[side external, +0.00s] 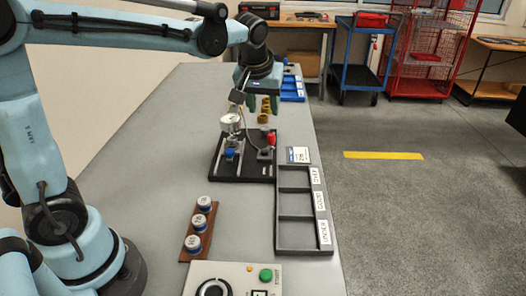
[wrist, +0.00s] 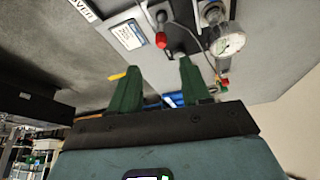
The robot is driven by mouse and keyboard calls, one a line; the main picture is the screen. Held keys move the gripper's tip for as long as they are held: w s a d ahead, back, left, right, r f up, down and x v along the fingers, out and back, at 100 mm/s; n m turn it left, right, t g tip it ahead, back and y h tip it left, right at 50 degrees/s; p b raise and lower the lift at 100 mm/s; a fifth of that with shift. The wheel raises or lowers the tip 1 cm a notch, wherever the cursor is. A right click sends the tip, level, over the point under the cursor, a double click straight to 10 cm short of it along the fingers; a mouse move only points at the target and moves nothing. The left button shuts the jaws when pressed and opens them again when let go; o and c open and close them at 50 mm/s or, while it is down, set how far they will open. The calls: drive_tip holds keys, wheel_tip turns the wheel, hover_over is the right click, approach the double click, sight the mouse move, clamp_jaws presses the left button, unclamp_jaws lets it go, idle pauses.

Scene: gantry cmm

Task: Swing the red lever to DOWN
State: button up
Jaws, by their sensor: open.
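The red lever (side external: 271,138) stands on a small grey block on the black fixture plate (side external: 226,168) in the side external view. Its grip looks upright there. In the wrist view a red knob (wrist: 161,40) that seems to be this lever shows just beyond the fingertips; its position marks are too small to read. My gripper (side external: 262,104) has green fingers, spread apart and empty, above and behind the lever in the side external view. The open fingers also show in the wrist view (wrist: 154,68), apart from the knob.
A dial gauge (side external: 231,123) stands left of the lever, above a blue knob (side external: 230,153). A labelled tray (side external: 296,249), a rack of round pieces (side external: 198,230) and a control panel (side external: 233,280) are nearer. Brass pieces (side external: 265,119) and a blue tray (side external: 293,90) lie beyond.

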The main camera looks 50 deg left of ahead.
sight(271, 135)
drive_tip(key=shift+n+y, duration=0.3)
drive_tip(key=shift+n, duration=0.4)
drive_tip(key=x, duration=0.4)
drive_tip(key=w+x, duration=0.1)
drive_tip(key=x, duration=0.9)
drive_tip(key=shift+w+a+r, duration=0.1)
drive_tip(key=shift+w+r, duration=0.15)
drive_tip(key=shift+w, duration=0.1)
clamp_jaws()
